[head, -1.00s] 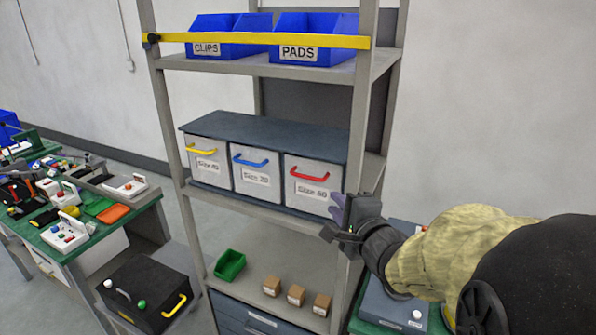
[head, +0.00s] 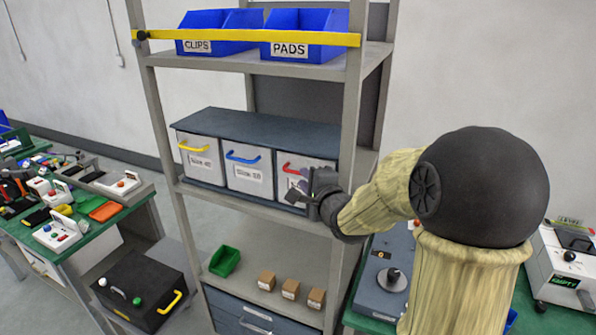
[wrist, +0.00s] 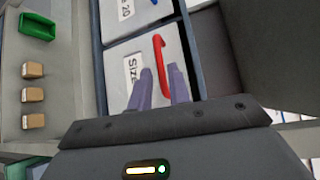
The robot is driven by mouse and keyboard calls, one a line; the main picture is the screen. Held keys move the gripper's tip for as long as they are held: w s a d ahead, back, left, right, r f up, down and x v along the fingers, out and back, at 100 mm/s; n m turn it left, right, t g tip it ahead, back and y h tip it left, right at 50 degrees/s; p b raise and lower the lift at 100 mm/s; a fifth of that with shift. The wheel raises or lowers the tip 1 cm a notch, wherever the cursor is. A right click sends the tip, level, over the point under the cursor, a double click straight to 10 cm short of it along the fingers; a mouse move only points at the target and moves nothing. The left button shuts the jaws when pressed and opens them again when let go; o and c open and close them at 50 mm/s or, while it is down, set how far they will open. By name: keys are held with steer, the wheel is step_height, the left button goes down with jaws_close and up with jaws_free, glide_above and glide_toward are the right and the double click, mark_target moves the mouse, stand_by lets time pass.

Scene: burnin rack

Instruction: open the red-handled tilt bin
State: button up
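The red-handled tilt bin (head: 290,184) is the rightmost of three white bins on the rack's middle shelf, and its front looks shut. Its red handle (head: 297,171) is partly covered by my gripper (head: 298,192) in the head view. In the wrist view the red handle (wrist: 160,52) runs up and down the picture, close to the fingertips. My gripper (wrist: 161,74) has its two purple fingers apart, with nothing clearly held. Whether a finger touches the handle cannot be told.
A yellow-handled bin (head: 197,160) and a blue-handled bin (head: 246,176) stand to the left. The rack's front right post (head: 345,130) is close beside my arm. A yellow bar (head: 250,38) crosses the upper shelf. A green tray (head: 224,261) and small boxes (head: 290,289) sit below.

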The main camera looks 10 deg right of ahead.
steer(key=p+x, duration=0.1)
steer(key=x, duration=0.4)
jaws_close()
